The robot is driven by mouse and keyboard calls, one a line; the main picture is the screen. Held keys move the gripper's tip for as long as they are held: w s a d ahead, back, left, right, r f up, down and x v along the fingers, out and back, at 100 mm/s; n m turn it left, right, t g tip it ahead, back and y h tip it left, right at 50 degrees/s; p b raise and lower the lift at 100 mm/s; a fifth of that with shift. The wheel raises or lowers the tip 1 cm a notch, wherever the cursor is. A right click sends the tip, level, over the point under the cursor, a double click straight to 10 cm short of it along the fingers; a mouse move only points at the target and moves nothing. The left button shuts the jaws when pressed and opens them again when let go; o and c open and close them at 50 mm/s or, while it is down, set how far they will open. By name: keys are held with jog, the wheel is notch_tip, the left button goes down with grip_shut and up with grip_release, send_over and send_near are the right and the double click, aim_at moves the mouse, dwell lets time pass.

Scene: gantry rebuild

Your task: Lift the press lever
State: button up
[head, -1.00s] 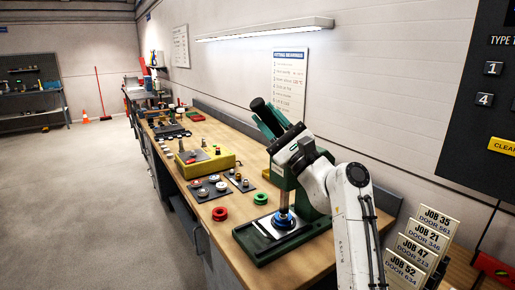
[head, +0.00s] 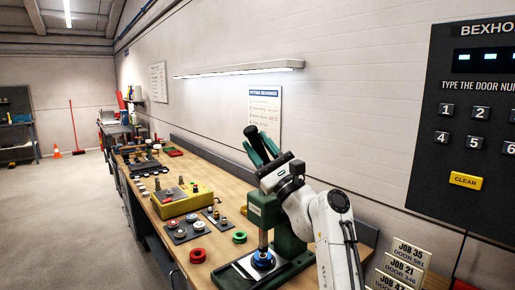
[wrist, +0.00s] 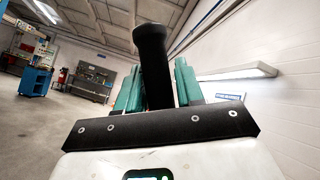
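The green arbor press (head: 290,246) stands on the workbench, with its ram over a blue ring (head: 263,260). Its black lever handle (head: 251,132) points up and leans slightly left. In the wrist view the handle (wrist: 151,55) rises between the two green fingers of my gripper (wrist: 157,88). The fingers sit close on both sides of it, and my gripper looks shut on the handle. In the head view my gripper (head: 263,150) is above the press, with the handle's tip sticking out past the fingers. The lever's lower part is hidden behind my gripper and arm.
A yellow box (head: 182,201), a red ring (head: 198,255) and a green ring (head: 239,237) are on the bench (head: 222,180) left of the press. Job cards (head: 402,262) stand at the right, below a dark keypad panel (head: 470,135) on the wall.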

jog(key=o, duration=0.3)
jog(key=shift+w+d, duration=0.15)
jog(key=shift+d, duration=0.15)
jog(key=shift+a, duration=0.1)
jog(key=b+v, duration=0.3)
jog(key=v, duration=0.7)
jog(key=shift+s+d+f, duration=0.2)
jog(key=shift+f, duration=0.1)
